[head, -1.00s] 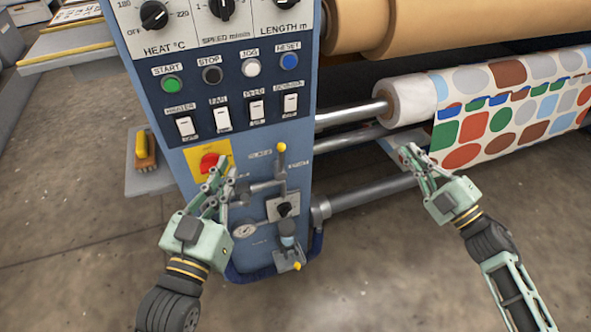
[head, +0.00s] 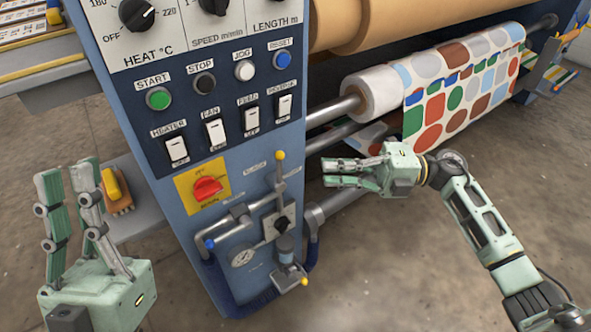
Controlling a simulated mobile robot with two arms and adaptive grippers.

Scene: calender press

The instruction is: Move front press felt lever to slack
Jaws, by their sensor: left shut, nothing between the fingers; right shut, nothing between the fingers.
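A lever with a yellow knob (head: 280,156) stands upright on the lower front of the blue control panel (head: 165,215). Small labels sit on either side of it, too small to read. It is mounted above a valve plate with a black knob (head: 282,223). My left gripper (head: 67,178) is shut and empty at the left, with its fingers pointing up, well apart from the lever. My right gripper (head: 326,174) is shut and empty to the right of the lever, with its fingers pointing left toward it. A gap shows between fingertips and lever.
A red rotary switch on a yellow plate (head: 203,187) is left of the lever. The patterned fabric roll (head: 465,90) is at the right. A brush (head: 115,192) lies at the left.

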